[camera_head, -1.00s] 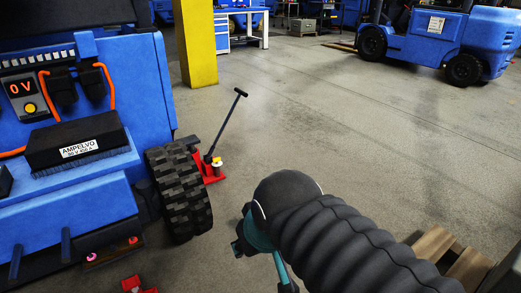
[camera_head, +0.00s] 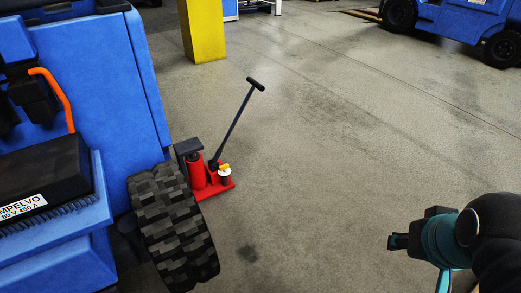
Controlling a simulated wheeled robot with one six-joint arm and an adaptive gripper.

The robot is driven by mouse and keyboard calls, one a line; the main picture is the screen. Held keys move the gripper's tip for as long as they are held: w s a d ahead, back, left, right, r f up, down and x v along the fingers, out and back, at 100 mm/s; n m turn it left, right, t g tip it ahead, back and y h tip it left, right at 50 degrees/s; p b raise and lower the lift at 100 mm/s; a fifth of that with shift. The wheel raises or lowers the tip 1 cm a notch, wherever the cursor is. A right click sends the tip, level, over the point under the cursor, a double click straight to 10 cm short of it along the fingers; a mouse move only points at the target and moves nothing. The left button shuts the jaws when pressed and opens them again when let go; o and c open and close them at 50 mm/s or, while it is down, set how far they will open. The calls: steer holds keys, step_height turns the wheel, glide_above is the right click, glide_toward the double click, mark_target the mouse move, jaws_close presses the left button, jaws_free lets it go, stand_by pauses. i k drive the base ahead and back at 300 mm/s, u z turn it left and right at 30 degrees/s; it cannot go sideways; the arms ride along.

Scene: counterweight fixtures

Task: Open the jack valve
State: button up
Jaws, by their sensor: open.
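A red jack (camera_head: 198,174) stands on the floor behind the black tyre of the blue forklift. Its long dark handle (camera_head: 236,122) leans up to the right. My gripper (camera_head: 392,241) is at the lower right, pointing left, open and empty. It is well apart from the jack, with bare floor between them. The fingertips are small and partly hidden in this view.
The blue forklift (camera_head: 95,75) fills the left side, with its treaded tyre (camera_head: 172,225) in front of the jack. A yellow pillar (camera_head: 203,30) stands behind. Another blue forklift (camera_head: 455,22) is at the upper right. The middle floor is clear.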

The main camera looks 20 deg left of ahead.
mark_target(223, 168)
steer(key=z, duration=0.1)
steer(key=i, duration=1.25)
steer(key=u, duration=0.9)
steer(key=i, duration=0.85)
steer(key=u, duration=1.05)
steer(key=i, duration=0.3)
steer(key=u, duration=0.35)
